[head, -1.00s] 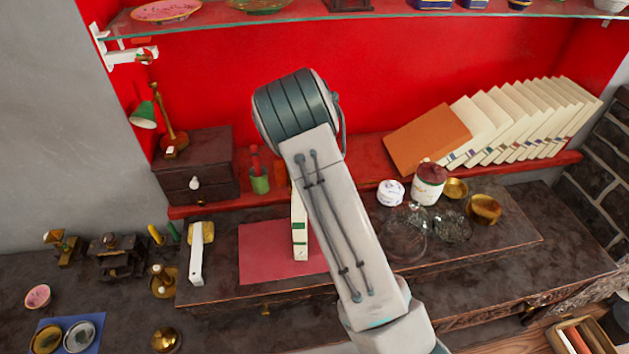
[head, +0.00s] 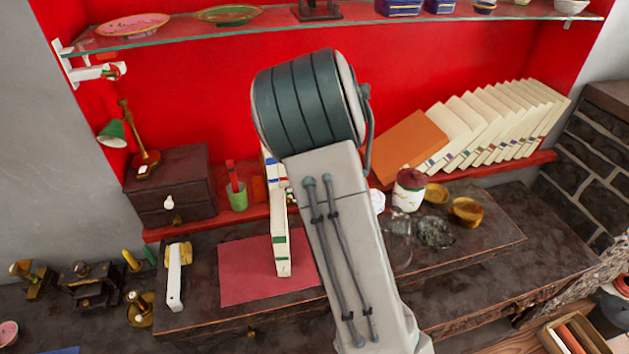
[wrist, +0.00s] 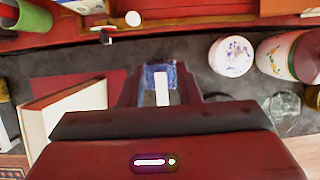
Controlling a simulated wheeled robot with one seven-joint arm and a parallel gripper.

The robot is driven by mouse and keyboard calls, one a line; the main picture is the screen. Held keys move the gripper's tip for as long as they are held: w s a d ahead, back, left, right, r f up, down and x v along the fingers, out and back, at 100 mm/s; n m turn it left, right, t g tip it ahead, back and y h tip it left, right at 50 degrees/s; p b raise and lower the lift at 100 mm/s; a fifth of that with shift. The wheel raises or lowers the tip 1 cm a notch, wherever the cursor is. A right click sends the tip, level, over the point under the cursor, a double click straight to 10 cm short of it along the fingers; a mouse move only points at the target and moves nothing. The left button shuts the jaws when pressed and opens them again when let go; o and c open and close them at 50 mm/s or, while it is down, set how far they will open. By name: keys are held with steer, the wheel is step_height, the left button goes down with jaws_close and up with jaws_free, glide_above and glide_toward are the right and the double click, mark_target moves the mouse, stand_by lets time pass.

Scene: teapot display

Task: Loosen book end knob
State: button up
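In the wrist view a small white round knob (wrist: 132,18) sits beside a dark metal piece (wrist: 104,29) at the edge of the red shelf. It may be the book end knob, but I cannot be sure. In the head view my arm covers that area and the knob cannot be made out. My gripper (wrist: 161,72) shows in the wrist view with its two dark fingers apart, below the knob in the picture and not touching it. A small blue and white thing (wrist: 160,78) appears between the fingers; I cannot tell whether they touch it.
A white book (head: 281,243) stands on a red mat (head: 240,270) left of my arm. A green cup (head: 237,197) stands behind it. White-and-red jars (head: 408,192) and glassware (head: 436,232) stand right. Books (head: 500,120) lean on the red shelf; a glass shelf (head: 330,23) runs above.

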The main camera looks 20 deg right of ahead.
steer(key=shift+s+d+r, duration=0.25)
steer(key=shift+d+r, duration=0.1)
steer(key=shift+d, duration=0.1)
